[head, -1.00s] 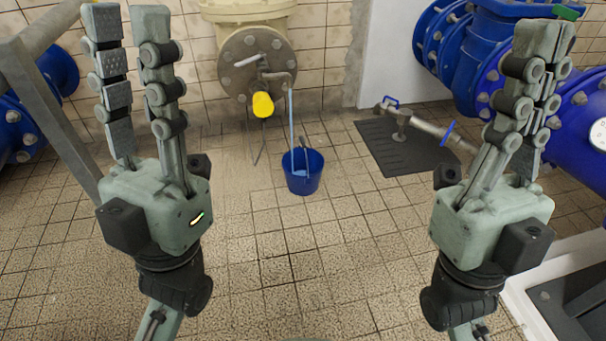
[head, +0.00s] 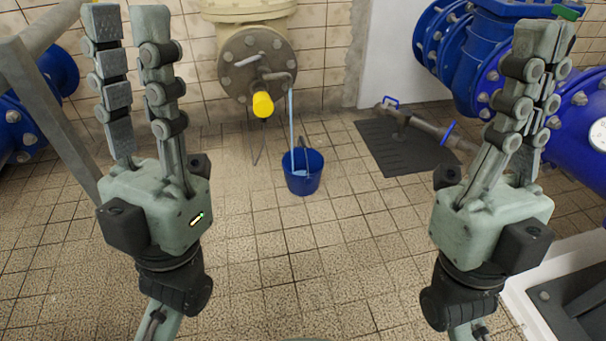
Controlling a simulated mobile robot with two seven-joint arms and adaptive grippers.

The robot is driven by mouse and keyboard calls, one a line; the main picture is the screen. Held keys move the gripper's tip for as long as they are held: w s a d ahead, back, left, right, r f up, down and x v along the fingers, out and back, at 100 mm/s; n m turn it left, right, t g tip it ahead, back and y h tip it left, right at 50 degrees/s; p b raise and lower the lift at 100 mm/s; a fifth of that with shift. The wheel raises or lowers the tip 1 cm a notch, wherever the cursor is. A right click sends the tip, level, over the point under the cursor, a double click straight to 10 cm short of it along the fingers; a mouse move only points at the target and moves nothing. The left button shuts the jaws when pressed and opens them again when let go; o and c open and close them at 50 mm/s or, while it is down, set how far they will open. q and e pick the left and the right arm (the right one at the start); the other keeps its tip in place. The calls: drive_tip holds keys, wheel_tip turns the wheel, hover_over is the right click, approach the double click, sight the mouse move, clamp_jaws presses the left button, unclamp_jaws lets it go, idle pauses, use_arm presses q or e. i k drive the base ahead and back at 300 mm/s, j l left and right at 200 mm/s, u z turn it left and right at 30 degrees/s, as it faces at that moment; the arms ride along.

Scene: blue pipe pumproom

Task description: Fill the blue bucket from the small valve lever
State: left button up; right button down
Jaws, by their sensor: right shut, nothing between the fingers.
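The blue bucket (head: 302,180) stands upright on the tiled floor in the middle of the head view. A thin pale-blue water stream (head: 291,118) runs from the bent spout (head: 288,77) down into it. The water level inside is hard to read. The small valve lever (head: 247,60) is a light-coloured handle on the tap in front of the round wall flange. My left gripper (head: 126,14) is raised at the left, its fingers apart and empty. My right gripper (head: 546,28) is raised at the right, shut and empty. Both are apart from the bucket and lever.
A yellow-ended part (head: 262,104) juts out below the flange (head: 232,70). A dark floor mat (head: 385,150) with a metal pipe (head: 425,127) lies right of the bucket. Large blue pipes (head: 465,50) stand at the right. The floor before the bucket is clear.

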sight(260, 54)
drive_tip(key=i+j, duration=0.1)
drive_tip(key=i, duration=0.5)
drive_tip(key=i+j, duration=0.1)
drive_tip(key=i, duration=0.45)
